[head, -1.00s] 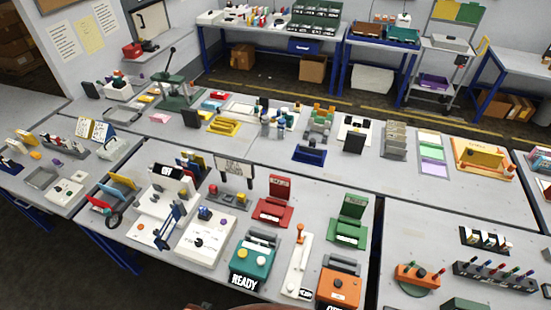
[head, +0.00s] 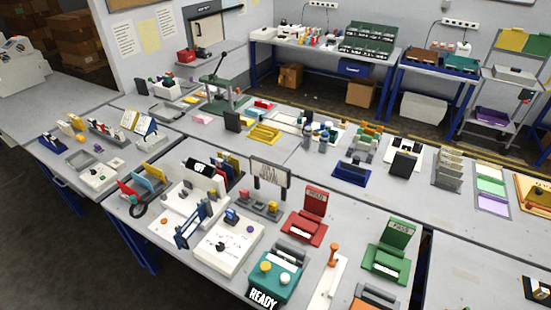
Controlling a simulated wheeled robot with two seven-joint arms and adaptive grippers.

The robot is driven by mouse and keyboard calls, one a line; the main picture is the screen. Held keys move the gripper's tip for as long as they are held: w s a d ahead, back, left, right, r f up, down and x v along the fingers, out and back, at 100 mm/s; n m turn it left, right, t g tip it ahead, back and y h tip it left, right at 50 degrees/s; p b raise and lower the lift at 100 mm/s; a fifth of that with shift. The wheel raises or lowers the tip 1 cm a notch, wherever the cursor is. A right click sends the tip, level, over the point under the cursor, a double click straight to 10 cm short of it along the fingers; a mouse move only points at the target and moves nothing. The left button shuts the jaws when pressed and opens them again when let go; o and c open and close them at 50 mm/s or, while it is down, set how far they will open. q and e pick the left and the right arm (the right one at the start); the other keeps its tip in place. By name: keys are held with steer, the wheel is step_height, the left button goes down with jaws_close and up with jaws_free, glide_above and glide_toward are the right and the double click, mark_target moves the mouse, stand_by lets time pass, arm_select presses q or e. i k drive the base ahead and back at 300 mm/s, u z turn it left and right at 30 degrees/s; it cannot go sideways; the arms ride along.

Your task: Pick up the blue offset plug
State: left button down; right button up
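A small blue piece (head: 231,215) stands at the back of a white box (head: 214,258) with dark marks and a black knob on its top. It looks like the blue offset plug, but it is too small to make out its shape. Neither of my grippers is in the head view.
A blue frame (head: 190,228) stands close to the left of the blue piece. A teal READY box (head: 272,277) and a red stand (head: 305,226) are to the right. The near table (head: 310,260) is crowded, with small bare patches. Dark floor shows at lower left.

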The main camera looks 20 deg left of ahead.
mark_target(230, 212)
steer(key=z, duration=1.5)
steer(key=k, duration=1.9)
steer(key=u, duration=1.7)
